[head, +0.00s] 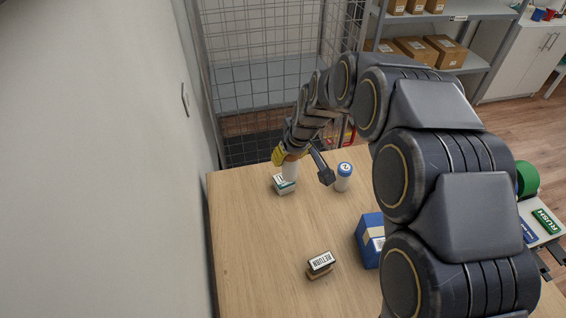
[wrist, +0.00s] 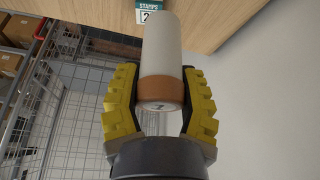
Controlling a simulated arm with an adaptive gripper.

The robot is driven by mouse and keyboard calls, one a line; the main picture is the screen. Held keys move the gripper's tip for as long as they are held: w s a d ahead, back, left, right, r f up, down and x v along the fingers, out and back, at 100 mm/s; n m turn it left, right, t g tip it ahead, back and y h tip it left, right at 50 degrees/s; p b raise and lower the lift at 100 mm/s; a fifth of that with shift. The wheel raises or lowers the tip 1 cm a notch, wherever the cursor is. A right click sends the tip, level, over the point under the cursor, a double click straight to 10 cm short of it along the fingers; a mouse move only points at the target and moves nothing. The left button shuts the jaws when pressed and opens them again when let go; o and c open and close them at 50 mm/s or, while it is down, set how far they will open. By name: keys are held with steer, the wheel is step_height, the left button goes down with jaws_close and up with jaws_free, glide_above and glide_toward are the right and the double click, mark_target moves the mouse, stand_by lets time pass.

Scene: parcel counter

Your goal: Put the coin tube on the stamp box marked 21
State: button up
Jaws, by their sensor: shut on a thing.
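The coin tube, white with a copper-brown band at one end, is between the yellow fingers of my gripper (wrist: 160,100); its white body (wrist: 161,45) fills the middle of the wrist view. In the head view my gripper (head: 281,155) is at the far left of the counter, with the tube (head: 290,171) hanging below it. The stamp box (head: 284,186), white and green, is directly under the tube. In the wrist view its label (wrist: 149,12) reads STAMPS and a 2; the rest is hidden by the tube. I cannot tell whether tube and box touch.
A RETURN stamp (head: 320,264) and a blue box (head: 369,240) are nearer on the counter (head: 240,250). The counter's left part is clear, along a wall.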

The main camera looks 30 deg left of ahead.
steer(key=w+a+f, duration=0.1)
steer(key=w+f, duration=0.1)
steer(key=w+a+f, duration=0.4)
steer(key=f, duration=0.1)
steer(key=shift+a+f, duration=0.1)
steer(key=shift+s+f, duration=0.1)
steer(key=shift+f, duration=1.4)
steer(key=shift+f, duration=0.15)
steer(key=o, duration=1)
steer(key=shift+o, duration=0.2)
steer(key=v, duration=1.2)
